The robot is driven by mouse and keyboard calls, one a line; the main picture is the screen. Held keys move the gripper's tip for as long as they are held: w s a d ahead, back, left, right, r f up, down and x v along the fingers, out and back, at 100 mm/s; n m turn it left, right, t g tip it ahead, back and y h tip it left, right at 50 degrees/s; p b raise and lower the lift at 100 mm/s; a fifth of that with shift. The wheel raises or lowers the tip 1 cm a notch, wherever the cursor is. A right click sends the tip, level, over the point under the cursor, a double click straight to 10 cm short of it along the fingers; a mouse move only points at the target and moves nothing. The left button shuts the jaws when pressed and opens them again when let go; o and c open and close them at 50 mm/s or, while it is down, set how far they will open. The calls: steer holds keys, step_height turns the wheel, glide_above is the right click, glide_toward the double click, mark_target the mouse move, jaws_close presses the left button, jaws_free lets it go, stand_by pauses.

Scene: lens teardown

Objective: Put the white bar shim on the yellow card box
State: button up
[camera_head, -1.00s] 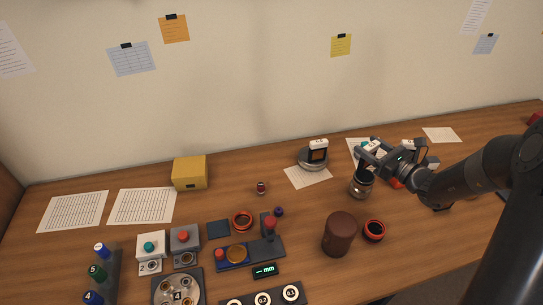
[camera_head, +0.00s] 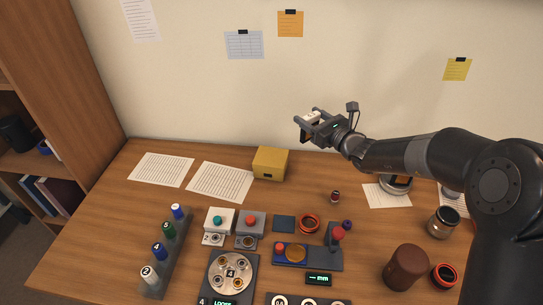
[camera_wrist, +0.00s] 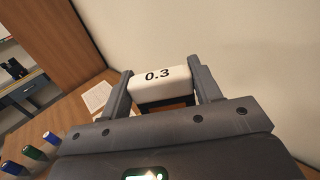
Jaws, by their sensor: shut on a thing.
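The white bar shim (camera_wrist: 165,84), marked 0.3, is held between the two fingers of my gripper (camera_wrist: 161,80) in the wrist view. In the head view, my gripper (camera_head: 308,123) is raised in front of the wall, with the white shim (camera_head: 313,115) showing between its fingers. The yellow card box (camera_head: 270,163) stands on the desk towards the back. It appears lower and to the left of my gripper, clearly apart from it. I cannot make out the box in the wrist view; the gripper body and shim cover that area.
Paper sheets (camera_head: 221,181) lie left of the box. In front are button blocks (camera_head: 249,223), a round tray (camera_head: 231,273) and a rack of marked bottles (camera_head: 167,255). A brown cylinder (camera_head: 405,268) and a jar (camera_head: 442,222) stand at right. The box's top looks clear.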

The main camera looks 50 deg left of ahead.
steer(key=shift+s+a+f, duration=1.1)
steer(key=shift+a+f, duration=0.65)
steer(key=shift+f, duration=0.05)
steer(key=shift+s+a+f, duration=1.05)
steer(key=shift+a+f, duration=0.65)
steer(key=shift+f, duration=0.15)
steer(key=shift+s+a+f, duration=1.1)
steer(key=shift+a+f, duration=0.65)
steer(key=shift+f, duration=0.05)
steer(key=shift+f, duration=0.1)
steer(key=o, duration=1)
steer(key=d, duration=1.2)
